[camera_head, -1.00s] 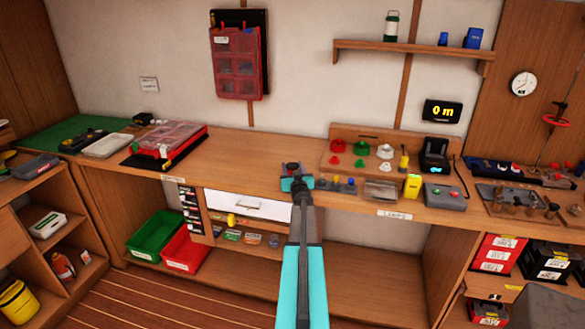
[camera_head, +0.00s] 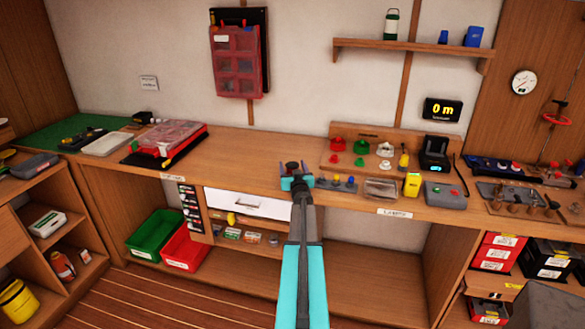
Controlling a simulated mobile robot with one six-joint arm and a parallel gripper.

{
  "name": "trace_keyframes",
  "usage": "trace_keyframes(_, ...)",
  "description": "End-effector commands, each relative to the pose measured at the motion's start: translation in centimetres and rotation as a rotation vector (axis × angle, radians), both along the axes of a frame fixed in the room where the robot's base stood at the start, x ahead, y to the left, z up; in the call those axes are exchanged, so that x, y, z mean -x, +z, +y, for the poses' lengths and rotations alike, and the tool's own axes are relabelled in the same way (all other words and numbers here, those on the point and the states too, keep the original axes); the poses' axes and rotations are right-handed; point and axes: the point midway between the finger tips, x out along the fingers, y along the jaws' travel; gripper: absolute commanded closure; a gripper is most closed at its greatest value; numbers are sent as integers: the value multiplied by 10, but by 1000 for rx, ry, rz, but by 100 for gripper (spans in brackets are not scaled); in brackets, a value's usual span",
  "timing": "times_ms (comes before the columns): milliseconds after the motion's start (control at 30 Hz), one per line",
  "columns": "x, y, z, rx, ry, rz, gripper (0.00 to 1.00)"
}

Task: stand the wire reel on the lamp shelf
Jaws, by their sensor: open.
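My gripper (camera_head: 295,170) is over the bench near its front edge, with its two blue fingers apart. A small dark object (camera_head: 293,166) shows between or just beyond the fingers; it may be the wire reel, but it is too small to tell, and whether the fingers touch it is unclear. The lamp shelf (camera_head: 400,46) is the wooden wall shelf at the upper right. A green-and-white lantern (camera_head: 391,25) stands on its left part, and a small blue item (camera_head: 443,37) and a blue box (camera_head: 473,37) on its right.
The wooden bench (camera_head: 250,150) has clear room left of my gripper. Red, green and white pieces (camera_head: 364,147) stand in a rack to the right, near a yellow box (camera_head: 412,184) and a dark device (camera_head: 434,154). A red organizer case (camera_head: 170,140) lies at the left.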

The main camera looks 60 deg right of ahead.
Motion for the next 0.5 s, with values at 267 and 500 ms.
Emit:
trace_keyframes(267, 9, -1, 11, 0, 0, 0, 35)
trace_keyframes(500, 23, -1, 27, 0, 0, 0, 35)
